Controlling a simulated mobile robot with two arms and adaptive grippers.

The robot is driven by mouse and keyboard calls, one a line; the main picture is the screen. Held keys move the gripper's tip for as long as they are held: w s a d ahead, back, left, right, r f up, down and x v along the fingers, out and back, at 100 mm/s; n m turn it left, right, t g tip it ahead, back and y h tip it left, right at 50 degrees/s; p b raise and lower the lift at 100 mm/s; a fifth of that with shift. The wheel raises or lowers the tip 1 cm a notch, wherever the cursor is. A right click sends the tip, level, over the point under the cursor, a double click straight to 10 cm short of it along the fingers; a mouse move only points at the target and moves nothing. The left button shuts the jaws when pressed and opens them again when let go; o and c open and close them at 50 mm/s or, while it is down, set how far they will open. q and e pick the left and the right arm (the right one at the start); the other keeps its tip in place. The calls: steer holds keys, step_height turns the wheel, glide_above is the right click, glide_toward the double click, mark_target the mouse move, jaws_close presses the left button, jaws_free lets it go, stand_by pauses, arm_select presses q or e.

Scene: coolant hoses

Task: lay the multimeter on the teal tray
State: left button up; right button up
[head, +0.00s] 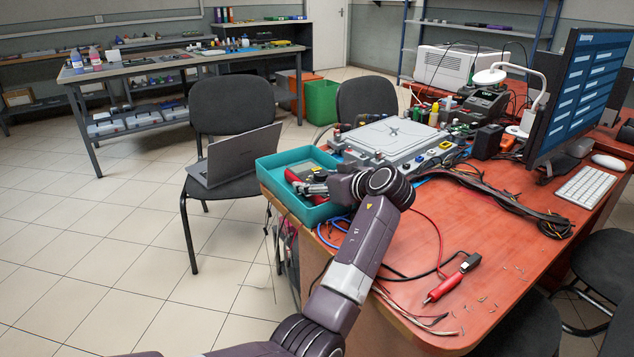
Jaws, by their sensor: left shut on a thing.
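The teal tray (268,172) sits at the left corner of the orange-red desk. My left gripper (306,186) is over the tray, low inside its rim, with its fingers shut on a red thing (293,177), apparently the multimeter. Red shows on both sides of the fingers; the gripper hides its middle. I cannot tell whether it touches the tray floor. A flat greyish thing (304,168) lies in the tray behind it. My right gripper is not in view.
A white-grey case (390,138) stands behind the tray, with cables and small parts around it. A red tool with a black end (452,279) and loose wires lie on the front of the desk. A monitor (577,97) and keyboard (587,187) are at right. A chair holds a laptop (236,155).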

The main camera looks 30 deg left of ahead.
arm_select(q)
steer(key=o, duration=1.7)
steer(key=shift+f, duration=0.1)
steer(key=shift+o, duration=0.2)
steer(key=shift+r, duration=0.25)
steer(key=shift+s+d, duration=0.15)
steer(key=shift+d, duration=0.25)
steer(key=p+v, duration=0.1)
steer(key=v, duration=1)
steer(key=shift+s, duration=0.15)
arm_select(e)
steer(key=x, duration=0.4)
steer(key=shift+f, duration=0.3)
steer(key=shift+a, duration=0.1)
